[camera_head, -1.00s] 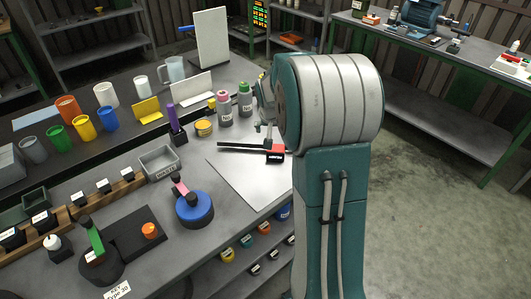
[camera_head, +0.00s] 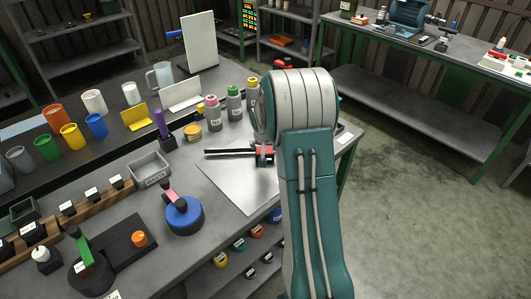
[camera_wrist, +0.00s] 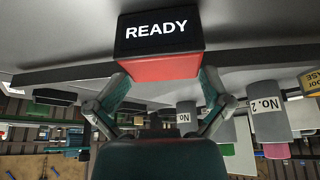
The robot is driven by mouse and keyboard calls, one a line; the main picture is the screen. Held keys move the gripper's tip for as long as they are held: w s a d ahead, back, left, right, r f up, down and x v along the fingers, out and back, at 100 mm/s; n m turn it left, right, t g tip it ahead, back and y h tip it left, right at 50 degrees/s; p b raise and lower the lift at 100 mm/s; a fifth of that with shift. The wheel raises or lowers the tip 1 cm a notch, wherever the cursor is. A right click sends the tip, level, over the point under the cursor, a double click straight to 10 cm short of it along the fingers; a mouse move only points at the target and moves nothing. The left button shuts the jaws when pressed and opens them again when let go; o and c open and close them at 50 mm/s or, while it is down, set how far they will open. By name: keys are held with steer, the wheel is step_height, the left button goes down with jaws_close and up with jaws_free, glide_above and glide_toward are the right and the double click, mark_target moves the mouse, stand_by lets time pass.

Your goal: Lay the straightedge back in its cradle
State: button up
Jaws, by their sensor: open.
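A thin black bar (camera_head: 228,152), which looks like the straightedge, lies level over the light sheet on the workbench in the head view. Its right end meets a red and black block (camera_head: 265,153). In the wrist view the block (camera_wrist: 160,65) shows a red lower face and a black face reading READY. My gripper (camera_wrist: 162,86) is open, its two fingers spread near the red face, with nothing clearly held. Whether the fingers touch the block I cannot tell. In the head view my arm hides most of the gripper. I cannot make out a separate cradle.
Several bottles (camera_head: 234,103) stand behind the bar, also at the right of the wrist view (camera_wrist: 268,110). A yellow tin (camera_head: 193,133), a purple-topped holder (camera_head: 163,128), a grey tray (camera_head: 150,169) and a blue round base (camera_head: 184,215) stand left. The light sheet (camera_head: 235,185) is clear in front.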

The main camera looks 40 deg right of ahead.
steer(key=shift+s+a+f, duration=0.15)
steer(key=shift+s+f, duration=0.2)
steer(key=shift+f, duration=0.2)
steer(key=c, duration=0.9)
steer(key=shift+r, duration=0.1)
steer(key=shift+w+r, duration=0.1)
steer(key=shift+r, duration=0.15)
step_height(320, 180, up, 3)
steer(key=shift+f, duration=0.1)
jaws_close()
steer(key=s+a+r, duration=0.3)
steer(key=s+r, duration=0.7)
steer(key=s, duration=0.3)
steer(key=shift+s, duration=0.2)
steer(key=shift+a, duration=0.1)
